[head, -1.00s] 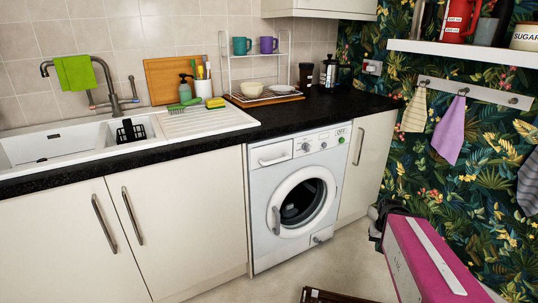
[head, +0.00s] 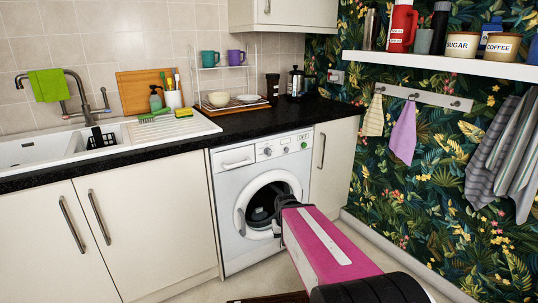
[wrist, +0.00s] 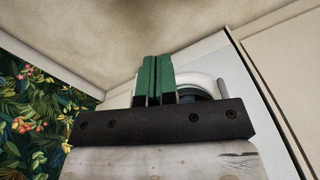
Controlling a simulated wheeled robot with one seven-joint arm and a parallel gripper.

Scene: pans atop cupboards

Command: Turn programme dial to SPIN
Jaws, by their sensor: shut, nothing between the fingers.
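The white washing machine (head: 230,183) stands under the black worktop, its round door partly covered by my arm. The programme dial (head: 267,151) is a small round knob on its upper front panel, right of the drawer; its setting is too small to read. My gripper (wrist: 155,62) shows in the wrist view with its green fingers together and empty. Part of the machine's white door ring (wrist: 200,82) shows behind them. In the head view my gripper is mostly hidden at the end of my magenta arm, in front of the door and below the dial. The dial is not visible in the wrist view.
White cupboards (head: 150,225) flank the machine. The worktop (head: 235,128) overhangs it, with a sink (head: 40,148) at left. A wall shelf (head: 450,66) and hanging towels are at right. A dark brown object lies on the floor at the bottom.

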